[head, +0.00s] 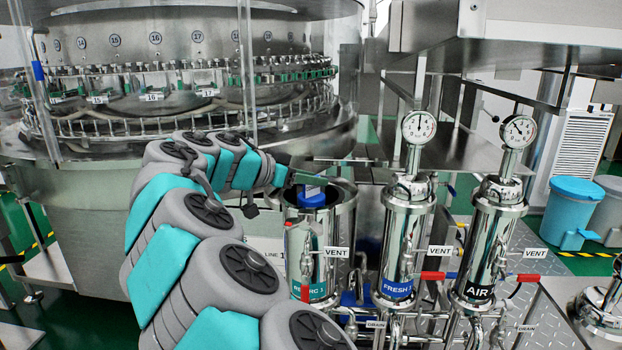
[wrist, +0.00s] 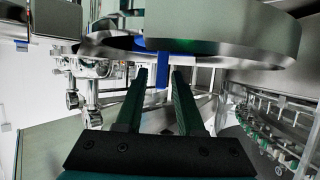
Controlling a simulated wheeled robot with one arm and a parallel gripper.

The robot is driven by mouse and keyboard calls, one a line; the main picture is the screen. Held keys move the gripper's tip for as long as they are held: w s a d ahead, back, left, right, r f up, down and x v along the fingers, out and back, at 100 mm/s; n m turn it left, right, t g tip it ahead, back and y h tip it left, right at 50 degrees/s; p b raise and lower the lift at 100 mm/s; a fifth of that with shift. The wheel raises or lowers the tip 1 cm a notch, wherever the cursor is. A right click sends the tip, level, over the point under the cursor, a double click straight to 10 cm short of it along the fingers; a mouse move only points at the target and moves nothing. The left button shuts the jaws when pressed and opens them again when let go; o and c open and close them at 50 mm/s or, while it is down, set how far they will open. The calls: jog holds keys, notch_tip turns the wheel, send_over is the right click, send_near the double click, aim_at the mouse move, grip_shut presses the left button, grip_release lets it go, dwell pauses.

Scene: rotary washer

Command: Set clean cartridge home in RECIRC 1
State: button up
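The RECIRC 1 housing (head: 318,240) is a shiny steel cylinder with an open top, front left in the head view's row of housings. A blue-topped part (head: 312,197), which looks like the cartridge's cap, sits at its mouth. The body below is hidden, so I cannot tell how deep it is. My gripper (head: 308,179) is just above the mouth. In the wrist view my gripper (wrist: 160,75) has its two dark green fingers apart. A blue strip (wrist: 161,72) shows between them, with apparent gaps on both sides.
The FRESH 1 housing (head: 402,245) and the AIR housing (head: 490,240), with gauges on top, stand close on the right. The rotary washer (head: 90,200) is behind on the left. A steel cabinet overhangs at upper right. Valve handles and pipes crowd the housings' fronts.

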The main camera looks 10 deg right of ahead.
jog(key=shift+o, duration=0.6)
jog(key=shift+a, duration=0.1)
jog(key=v, duration=0.7)
jog(key=shift+s+a+r, duration=0.2)
jog(key=shift+a, duration=0.05)
